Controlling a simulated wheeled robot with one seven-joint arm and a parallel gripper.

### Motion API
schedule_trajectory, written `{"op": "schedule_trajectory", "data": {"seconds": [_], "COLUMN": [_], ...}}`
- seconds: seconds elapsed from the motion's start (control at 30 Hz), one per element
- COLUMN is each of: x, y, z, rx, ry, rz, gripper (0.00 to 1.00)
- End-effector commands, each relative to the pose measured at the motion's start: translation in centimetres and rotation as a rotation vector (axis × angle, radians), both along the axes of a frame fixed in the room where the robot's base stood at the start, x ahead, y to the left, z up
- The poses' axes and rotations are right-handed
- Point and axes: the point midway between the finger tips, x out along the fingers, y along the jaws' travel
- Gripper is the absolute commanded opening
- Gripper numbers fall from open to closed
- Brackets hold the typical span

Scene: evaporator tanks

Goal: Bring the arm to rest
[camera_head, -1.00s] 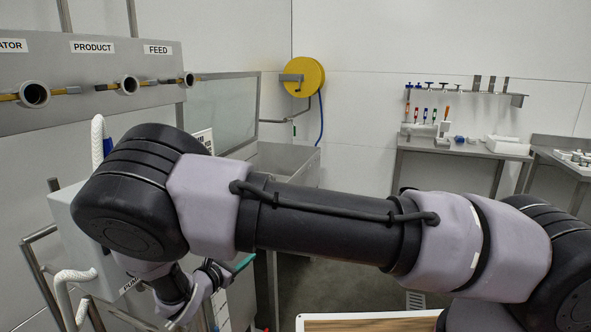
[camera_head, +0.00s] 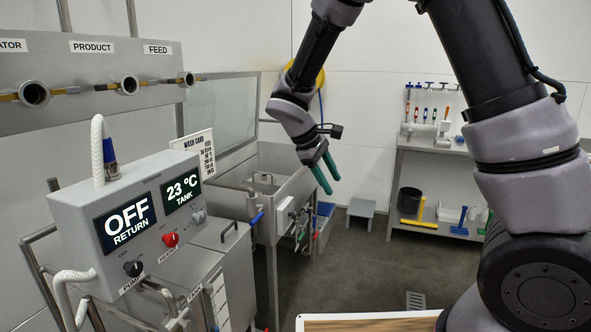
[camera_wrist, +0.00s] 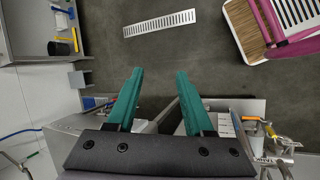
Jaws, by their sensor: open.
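My gripper (camera_head: 322,174) hangs in the air at the middle of the head view, its two green fingers pointing down and to the right. In the wrist view my gripper (camera_wrist: 156,100) shows its fingers spread apart with nothing between them. My arm is raised and bent, with its thick links at the right of the head view. The fingers are in front of the sink bench and appear clear of it. The top of the arm's bend is cut off by the upper edge of the head view.
A control box (camera_head: 140,225) reads OFF and 23 °C at the left. A steel sink (camera_head: 262,185) stands behind it. A shelf bench (camera_head: 440,160) with tools is at the back right.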

Motion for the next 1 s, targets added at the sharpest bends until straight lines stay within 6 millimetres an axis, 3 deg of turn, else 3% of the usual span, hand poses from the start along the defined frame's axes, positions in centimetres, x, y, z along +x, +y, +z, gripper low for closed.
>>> {"op": "schedule_trajectory", "data": {"seconds": [0.03,0.2,0.5,0.8,1.0], "x": [-0.4,-2.7,-8.4,-14.8,-16.9], "y": [-1.7,-6.1,-12.1,-15.4,-15.8], "z": [1.9,6.8,14.4,19.4,20.5], "rx": [0.072,0.294,0.657,0.960,1.058], "ry": [-0.016,-0.072,-0.232,-0.448,-0.536], "rz": [-0.078,-0.318,-0.699,-0.992,-1.082], "gripper": [0.52,0.52,0.52,0.52,0.52]}}
